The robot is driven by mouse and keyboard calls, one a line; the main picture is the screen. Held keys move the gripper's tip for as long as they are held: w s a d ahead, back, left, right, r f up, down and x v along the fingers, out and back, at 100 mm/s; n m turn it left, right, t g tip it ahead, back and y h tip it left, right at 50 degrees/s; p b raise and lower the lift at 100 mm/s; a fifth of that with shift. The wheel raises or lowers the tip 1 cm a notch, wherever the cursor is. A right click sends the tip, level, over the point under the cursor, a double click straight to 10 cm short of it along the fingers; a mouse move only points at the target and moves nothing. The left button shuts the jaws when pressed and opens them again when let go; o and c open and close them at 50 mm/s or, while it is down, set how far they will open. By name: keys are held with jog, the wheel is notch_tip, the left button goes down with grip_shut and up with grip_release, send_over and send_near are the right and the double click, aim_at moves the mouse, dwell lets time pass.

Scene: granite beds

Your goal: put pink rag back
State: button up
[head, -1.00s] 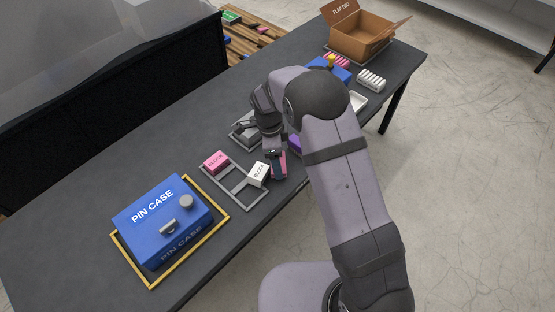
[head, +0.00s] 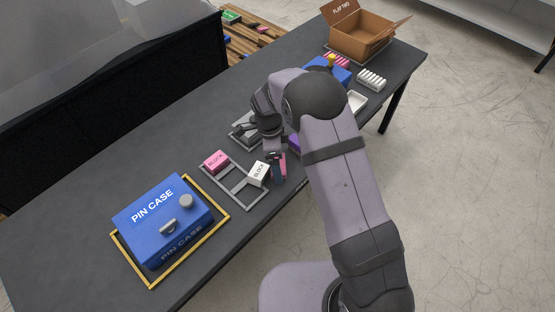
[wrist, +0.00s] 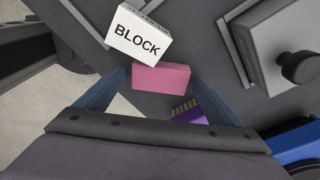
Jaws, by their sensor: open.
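A plain pink block-shaped piece (wrist: 160,77), which I take for the pink rag, lies by the white block (wrist: 139,34) in the wrist view. Its far edge is close to or touching that block. In the head view the pink piece (head: 283,161) is partly hidden by my gripper (head: 276,168). My gripper is open in the wrist view (wrist: 159,80), one blue finger on each side of the pink piece. I cannot tell whether either finger touches it. Another pink block, labelled BLOCK (head: 216,161), sits in the grey divided frame (head: 233,186).
A purple piece with gold contacts (wrist: 190,112) lies close to the right finger. A grey plate with a dark knob (wrist: 284,50) is beyond it. The blue pin case (head: 160,218) stands at front left; an open cardboard box (head: 362,40) is at the far end.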

notch_tip(320, 180, up, 12)
jog(key=a, duration=0.1)
jog(key=shift+a, duration=0.25)
jog(key=s+d+n, duration=0.7)
jog(key=s+n, duration=0.2)
jog(key=s, duration=0.2)
jog(key=s+d+r+n+y, duration=0.1)
jog(key=s+d+n, duration=0.6)
jog(key=s, duration=0.5)
jog(key=shift+s+n, duration=0.15)
jog(key=shift+n, duration=0.85)
jog(key=shift+r, duration=0.15)
notch_tip(320, 180, up, 16)
jog(key=p, duration=1.5)
jog(key=shift+p, duration=0.4)
